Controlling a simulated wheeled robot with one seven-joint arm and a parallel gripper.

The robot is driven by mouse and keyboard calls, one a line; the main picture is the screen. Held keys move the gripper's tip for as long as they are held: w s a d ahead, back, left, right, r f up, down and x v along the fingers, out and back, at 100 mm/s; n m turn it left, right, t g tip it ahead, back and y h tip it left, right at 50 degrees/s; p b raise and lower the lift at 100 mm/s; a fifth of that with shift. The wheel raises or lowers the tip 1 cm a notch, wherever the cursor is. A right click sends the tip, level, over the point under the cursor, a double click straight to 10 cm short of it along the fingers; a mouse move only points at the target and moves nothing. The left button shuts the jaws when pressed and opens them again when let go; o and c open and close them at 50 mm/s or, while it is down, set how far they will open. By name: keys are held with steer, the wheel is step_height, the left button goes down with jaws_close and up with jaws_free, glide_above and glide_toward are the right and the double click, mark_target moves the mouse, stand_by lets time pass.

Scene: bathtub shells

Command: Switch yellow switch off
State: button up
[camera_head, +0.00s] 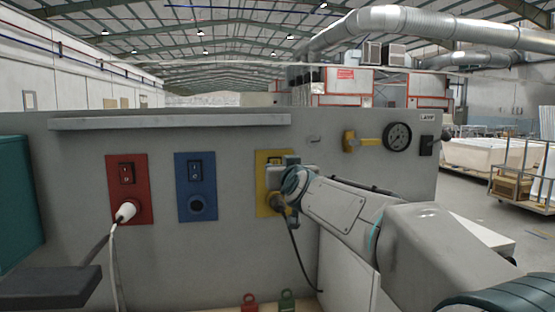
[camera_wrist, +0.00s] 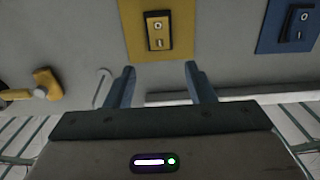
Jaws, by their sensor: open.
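A blue plate (camera_head: 181,185) with a switch and socket and a red plate (camera_head: 113,170) with a white plug (camera_head: 125,212) are to the left. A ledge (camera_head: 170,122) runs above. A yellow valve handle (camera_head: 350,142) and gauge (camera_head: 397,137) are to the right.

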mark_target(275, 162)
steer(key=p+x, duration=0.2)
steer(key=x, duration=0.6)
steer(key=shift+p, duration=0.35)
steer(key=c, duration=1)
steer(key=shift+f, duration=0.15)
